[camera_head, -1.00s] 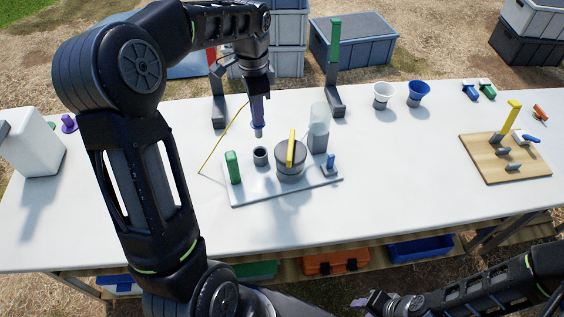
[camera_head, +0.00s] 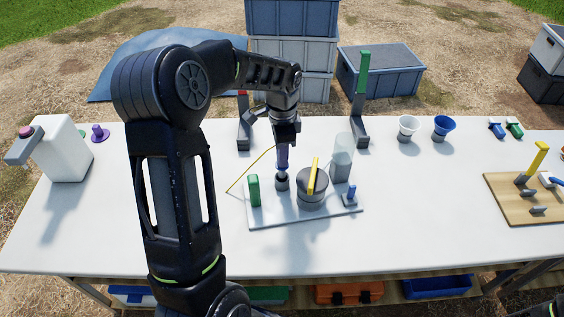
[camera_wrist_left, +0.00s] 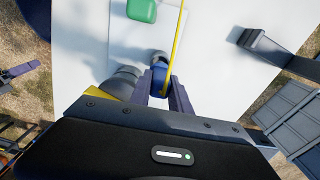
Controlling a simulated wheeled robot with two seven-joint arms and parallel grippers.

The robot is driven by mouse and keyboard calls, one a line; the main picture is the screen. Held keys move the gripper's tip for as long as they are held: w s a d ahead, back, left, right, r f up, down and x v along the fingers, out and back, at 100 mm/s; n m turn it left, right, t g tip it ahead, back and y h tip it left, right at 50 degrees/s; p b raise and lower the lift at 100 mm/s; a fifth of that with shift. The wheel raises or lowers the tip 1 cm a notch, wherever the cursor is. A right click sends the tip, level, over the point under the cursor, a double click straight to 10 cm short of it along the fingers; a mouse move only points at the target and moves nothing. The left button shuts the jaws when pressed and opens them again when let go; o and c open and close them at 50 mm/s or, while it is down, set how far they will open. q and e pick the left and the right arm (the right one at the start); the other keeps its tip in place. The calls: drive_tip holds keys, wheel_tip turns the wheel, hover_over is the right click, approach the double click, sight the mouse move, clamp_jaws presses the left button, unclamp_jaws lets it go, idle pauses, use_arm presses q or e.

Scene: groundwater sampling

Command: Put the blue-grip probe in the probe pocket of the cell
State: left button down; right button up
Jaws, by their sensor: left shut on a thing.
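My left gripper (camera_head: 283,163) points straight down over the cell (camera_head: 275,217), a pale plate carrying several fittings. Its purple fingers are shut on the blue-grip probe, whose blue part shows between the fingertips in the left wrist view (camera_wrist_left: 160,74). A thin yellow cable runs from the probe. The probe is upright, and its lower end is at the mouth of the small grey round pocket (camera_head: 282,185). The fingers hide much of the probe, and I cannot tell how deep its tip sits. My right gripper is out of view.
Close right of the pocket stands a grey round pot (camera_head: 312,193) with a yellow handle (camera_head: 313,175). A green block (camera_head: 254,190) is close left. Two dark stands rise behind. The table's left front is clear.

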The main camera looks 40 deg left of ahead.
use_arm(q)
wheel_tip(320, 180, down, 3)
drive_tip(key=shift+r, duration=0.1)
drive_tip(key=shift+f, duration=0.45)
drive_tip(key=shift+f, duration=0.15)
drive_tip(key=c, duration=1.2)
unclamp_jaws()
